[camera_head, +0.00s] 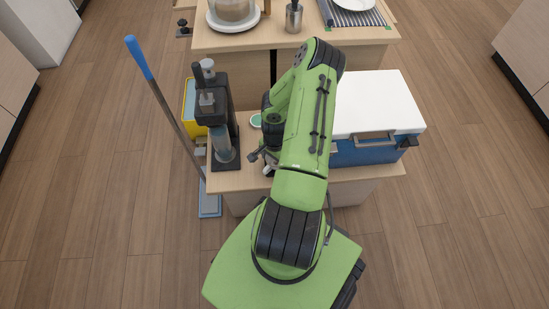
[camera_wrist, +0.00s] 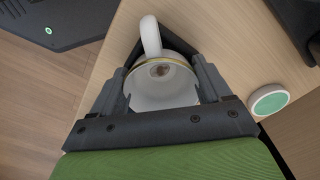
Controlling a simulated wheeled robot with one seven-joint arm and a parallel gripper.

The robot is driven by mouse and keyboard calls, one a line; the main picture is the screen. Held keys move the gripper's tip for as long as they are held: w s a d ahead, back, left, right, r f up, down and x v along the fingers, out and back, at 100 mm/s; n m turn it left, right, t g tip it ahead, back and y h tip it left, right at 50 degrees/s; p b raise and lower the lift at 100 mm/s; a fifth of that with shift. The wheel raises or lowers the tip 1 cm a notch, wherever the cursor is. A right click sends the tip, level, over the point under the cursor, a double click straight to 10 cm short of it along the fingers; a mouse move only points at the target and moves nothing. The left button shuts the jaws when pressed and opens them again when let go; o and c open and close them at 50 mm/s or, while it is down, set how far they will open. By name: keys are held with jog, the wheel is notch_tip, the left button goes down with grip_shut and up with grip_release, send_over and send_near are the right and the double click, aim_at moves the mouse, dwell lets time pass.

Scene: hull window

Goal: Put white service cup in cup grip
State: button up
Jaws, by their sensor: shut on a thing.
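The white service cup (camera_wrist: 165,95) shows in the wrist view between the two fingers of my gripper (camera_wrist: 160,72). It has a thin yellow line near its rim, a small brown mark inside, and a curved handle pointing to the top of the picture. My gripper is shut on the cup, over the wooden table top. In the head view my gripper (camera_head: 262,157) is at the table's near edge, right of a black stand (camera_head: 213,115) with a clear cylinder low in it. My arm mostly hides the cup there. I cannot tell which part is the cup grip.
A blue cooler box with a white lid (camera_head: 375,103) stands right of my arm. A round green-topped disc (camera_head: 256,120) lies on the table, also in the wrist view (camera_wrist: 270,100). A blue-handled pole (camera_head: 165,105) leans at the left. A second counter (camera_head: 245,39) stands behind.

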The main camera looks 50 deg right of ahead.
jog(key=shift+f, duration=0.15)
dwell(0.3)
jog(key=o, duration=1.2)
notch_tip(320, 180, up, 16)
jog(key=p, duration=0.6)
jog(key=shift+f, duration=0.15)
